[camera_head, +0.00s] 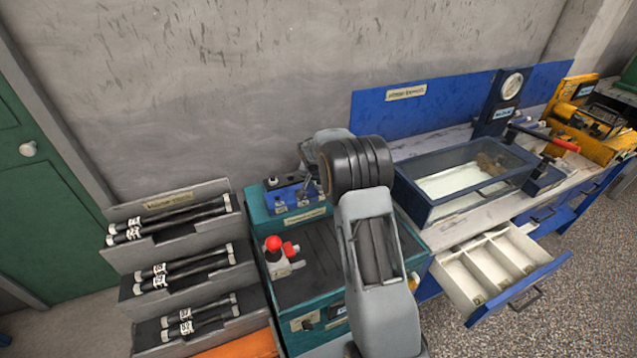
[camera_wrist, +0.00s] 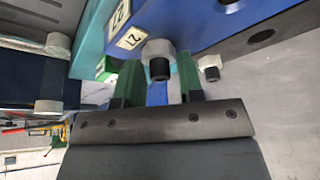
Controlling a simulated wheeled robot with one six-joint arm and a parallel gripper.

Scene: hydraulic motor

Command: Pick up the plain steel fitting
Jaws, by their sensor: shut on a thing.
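In the wrist view my gripper (camera_wrist: 157,66) has its two green fingers shut on a steel fitting (camera_wrist: 158,48), which has a grey hex head and a dark threaded end. The fitting is close to the blue block (camera_wrist: 218,22); I cannot tell whether it is clear of it. A second, similar grey fitting (camera_wrist: 209,62) is just right of the fingers, outside them. In the head view the blue block (camera_head: 292,196) sits at the back of the teal bench, and my arm's end reaches down to it. The fingertips are too small to make out there.
A red-knobbed device (camera_head: 277,260) stands on the teal bench (camera_head: 318,262) in front of the block. A stepped rack (camera_head: 150,262) with black hoses is on the left. On the right are a glass-walled tank (camera_head: 440,212) and an open drawer (camera_head: 545,268) with compartments.

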